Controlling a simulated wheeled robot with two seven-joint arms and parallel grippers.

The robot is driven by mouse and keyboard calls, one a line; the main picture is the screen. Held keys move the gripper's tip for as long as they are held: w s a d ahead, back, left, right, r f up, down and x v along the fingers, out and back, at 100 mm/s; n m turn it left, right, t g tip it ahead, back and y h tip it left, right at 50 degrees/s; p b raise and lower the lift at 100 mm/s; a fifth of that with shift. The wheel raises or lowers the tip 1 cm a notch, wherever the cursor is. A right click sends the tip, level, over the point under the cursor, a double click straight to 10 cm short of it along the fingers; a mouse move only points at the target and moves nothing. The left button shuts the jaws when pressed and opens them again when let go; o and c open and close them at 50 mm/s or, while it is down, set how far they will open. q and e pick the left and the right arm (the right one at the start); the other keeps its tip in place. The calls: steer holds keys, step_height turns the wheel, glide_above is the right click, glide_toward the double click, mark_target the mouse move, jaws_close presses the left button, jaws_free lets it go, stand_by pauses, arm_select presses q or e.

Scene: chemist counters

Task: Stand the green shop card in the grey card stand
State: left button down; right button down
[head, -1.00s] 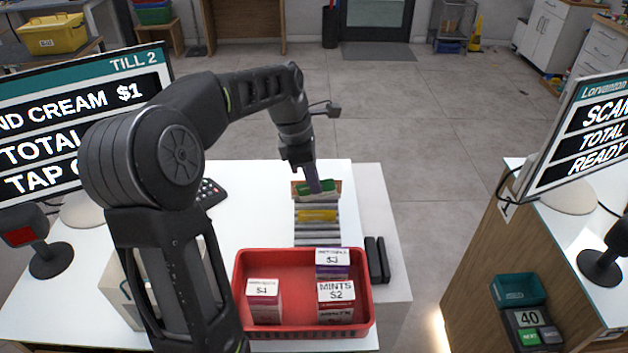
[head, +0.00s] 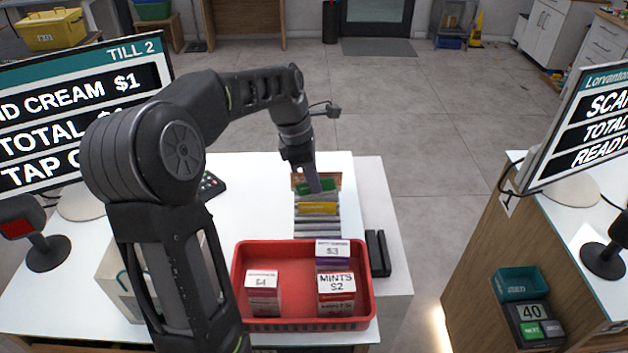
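The green shop card (head: 325,184) is at the far end of the counter, over the back part of the grey card stand (head: 318,231). My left gripper (head: 314,183) points down at the card, with a finger across its front; it appears shut on it, and the far finger is hidden. The grey stand has several ridges across it, and a yellow card (head: 317,208) sits in its middle. I cannot tell whether the green card's lower edge touches the stand. My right gripper is not in view.
A red tray (head: 240,268) with small priced boxes stands in front of the stand. A brown piece (head: 332,177) is behind the green card. A dark object (head: 378,254) lies right of the tray. The till screen (head: 80,105) is at left.

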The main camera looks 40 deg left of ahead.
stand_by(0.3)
arm_select(q)
steer(key=c, duration=2.2)
jaws_free()
steer(key=shift+f, duration=0.6)
steer(key=c, duration=1.6)
jaws_free()
steer(key=shift+c, duration=0.2)
steer(key=shift+r, duration=0.1)
steer(key=b+v, duration=0.1)
steer(key=v, duration=0.6)
steer(key=shift+r, duration=0.3)
steer(key=shift+a, duration=0.1)
